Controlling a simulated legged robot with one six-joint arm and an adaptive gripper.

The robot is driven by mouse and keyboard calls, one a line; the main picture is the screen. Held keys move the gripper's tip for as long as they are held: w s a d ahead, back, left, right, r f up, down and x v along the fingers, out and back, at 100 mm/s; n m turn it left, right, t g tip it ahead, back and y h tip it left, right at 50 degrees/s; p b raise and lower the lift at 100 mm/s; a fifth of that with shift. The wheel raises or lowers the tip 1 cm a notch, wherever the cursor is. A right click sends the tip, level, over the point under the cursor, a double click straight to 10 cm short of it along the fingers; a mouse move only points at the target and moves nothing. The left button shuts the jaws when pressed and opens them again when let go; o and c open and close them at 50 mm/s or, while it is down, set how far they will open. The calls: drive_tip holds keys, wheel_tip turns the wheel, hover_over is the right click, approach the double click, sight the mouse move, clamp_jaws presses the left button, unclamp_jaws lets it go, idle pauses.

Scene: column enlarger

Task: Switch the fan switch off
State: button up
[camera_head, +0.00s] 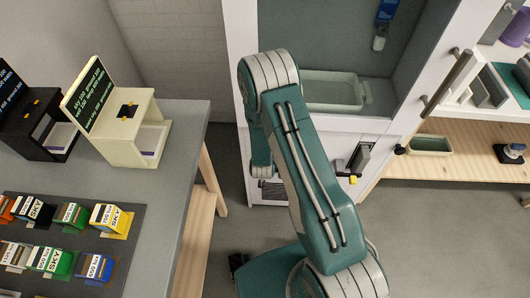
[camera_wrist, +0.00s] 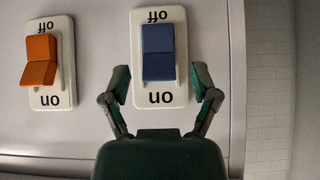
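In the wrist view two rocker switches are mounted on a pale panel. A blue switch (camera_wrist: 158,52) is in the middle on a white plate (camera_wrist: 158,13). An orange switch (camera_wrist: 39,60) is at the left on its own plate. Both plates read "off" at the top and "on" at the bottom, upside down. Neither plate names the fan, so I cannot tell which switch is the fan's. My gripper (camera_wrist: 161,75) is open and empty, with one finger on each side of the blue plate's lower half. I cannot tell if they touch. The head view does not show the switches.
A grey table (camera_head: 188,133) at the left holds a cream box (camera_head: 113,137), a black box (camera_head: 22,118) and several small coloured cartons. A white cabinet with a pale green tray (camera_head: 333,105) stands behind my arm. Shelves (camera_head: 470,165) are at the right. Floor shows between them.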

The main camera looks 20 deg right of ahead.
drive_tip(key=v, duration=1.2)
drive_tip(key=shift+w, duration=0.1)
idle(0.6)
wheel_tip(320, 180, up, 20)
drive_tip(key=a+n+g+y, duration=0.1)
drive_tip(key=a+n+y, duration=0.1)
drive_tip(key=y, duration=0.2)
drive_tip(key=s+d+r+g, duration=0.1)
drive_tip(key=s+d+r, duration=0.1)
drive_tip(key=s+r, duration=0.5)
drive_tip(key=s+d+r+n+g+h, duration=0.1)
drive_tip(key=s+d+r, duration=0.2)
drive_tip(key=s+r, duration=0.5)
drive_tip(key=s, duration=0.3)
drive_tip(key=shift+s+r+n, duration=0.2)
drive_tip(key=shift+s+n, duration=0.1)
drive_tip(key=shift+s, duration=0.1)
